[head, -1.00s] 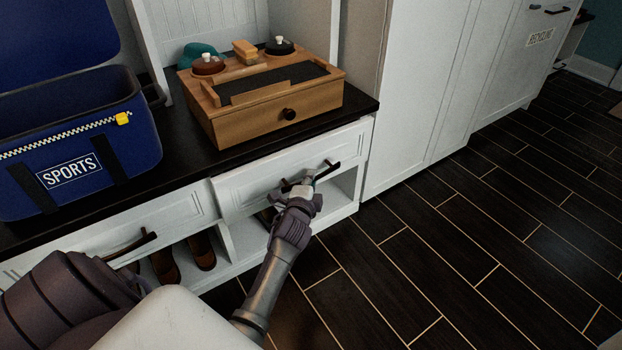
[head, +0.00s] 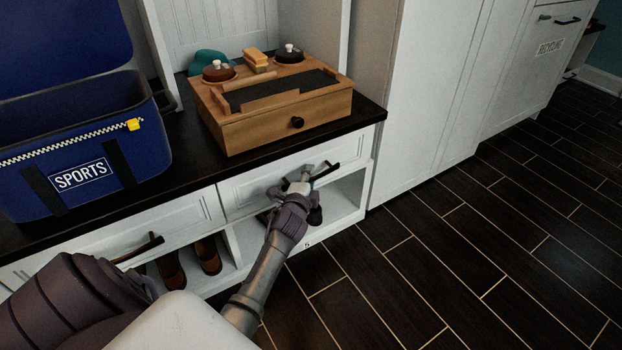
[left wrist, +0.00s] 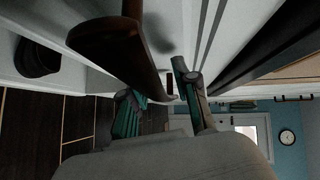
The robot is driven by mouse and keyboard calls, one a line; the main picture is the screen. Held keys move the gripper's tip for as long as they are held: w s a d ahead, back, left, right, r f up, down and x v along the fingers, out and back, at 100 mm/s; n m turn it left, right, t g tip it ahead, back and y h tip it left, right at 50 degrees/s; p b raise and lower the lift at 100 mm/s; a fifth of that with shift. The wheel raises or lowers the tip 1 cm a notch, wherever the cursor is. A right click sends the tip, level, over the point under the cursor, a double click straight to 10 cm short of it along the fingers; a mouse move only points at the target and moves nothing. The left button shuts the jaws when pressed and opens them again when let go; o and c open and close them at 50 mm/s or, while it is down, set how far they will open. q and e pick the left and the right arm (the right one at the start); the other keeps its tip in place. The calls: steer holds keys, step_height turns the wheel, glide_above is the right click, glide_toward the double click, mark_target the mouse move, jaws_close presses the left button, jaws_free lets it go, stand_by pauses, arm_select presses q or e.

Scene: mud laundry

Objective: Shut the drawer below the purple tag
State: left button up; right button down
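No purple tag shows in these views. A white drawer (head: 257,189) with a dark curved handle (head: 326,171) sits under the black counter, below the wooden box; its front looks about flush with the cabinet. My left gripper (head: 302,181) is in front of this drawer, at its handle, and covers part of both. In the left wrist view my left gripper (left wrist: 160,104) has its fingers apart, with the dark handle (left wrist: 122,45) close before and between them; I cannot tell whether they touch. A second white drawer (head: 180,222) with a dark handle is at left. My right gripper is not seen.
The wooden box (head: 262,130) and a blue SPORTS bag (head: 85,140) stand on the black counter (head: 190,160). Brown shoes (head: 208,256) are in the open cubby below. A tall white cabinet (head: 435,100) is to the right. The dark floor in front is clear.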

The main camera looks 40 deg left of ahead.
arm_select(q)
steer(key=shift+s+d, duration=0.1)
steer(key=shift+d, duration=0.05)
steer(key=v, duration=1.2)
stand_by(0.3)
